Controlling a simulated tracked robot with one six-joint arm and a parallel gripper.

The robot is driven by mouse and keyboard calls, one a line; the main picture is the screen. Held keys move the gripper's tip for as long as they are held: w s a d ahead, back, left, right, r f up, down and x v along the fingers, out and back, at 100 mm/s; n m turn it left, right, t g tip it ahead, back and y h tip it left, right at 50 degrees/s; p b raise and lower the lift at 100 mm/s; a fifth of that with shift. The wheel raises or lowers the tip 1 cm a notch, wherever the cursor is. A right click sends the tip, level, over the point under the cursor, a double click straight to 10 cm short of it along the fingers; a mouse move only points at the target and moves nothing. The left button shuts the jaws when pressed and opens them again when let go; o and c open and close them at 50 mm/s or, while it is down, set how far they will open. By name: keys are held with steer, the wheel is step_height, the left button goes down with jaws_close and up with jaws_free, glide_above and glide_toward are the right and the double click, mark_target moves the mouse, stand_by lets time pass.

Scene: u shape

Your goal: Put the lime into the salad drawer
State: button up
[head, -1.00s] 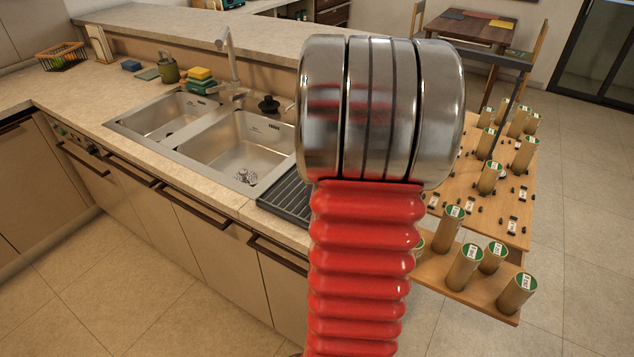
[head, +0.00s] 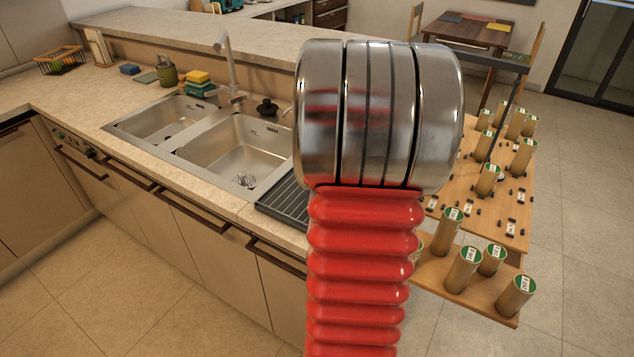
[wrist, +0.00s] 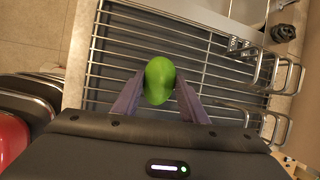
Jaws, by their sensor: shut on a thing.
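The lime (wrist: 159,80) is bright green and sits between the two fingertips of my gripper (wrist: 158,92) in the wrist view. My gripper is shut on it. Below the lime in that view is a rack of parallel metal bars (wrist: 200,55); I cannot tell how far above the bars the lime is. In the head view my own arm fills the middle and hides the gripper and the lime. No salad drawer can be made out in either view.
A steel double sink (head: 235,150) is set in the counter (head: 75,95), with a dark ribbed drainer (head: 285,200) beside it. A wire basket (head: 60,60) stands at the far left. A wooden board (head: 480,190) with several upright cylinders is at the right.

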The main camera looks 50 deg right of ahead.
step_height(320, 180, up, 9)
steer(key=shift+r, duration=0.25)
steer(key=shift+s, duration=0.15)
stand_by(0.6)
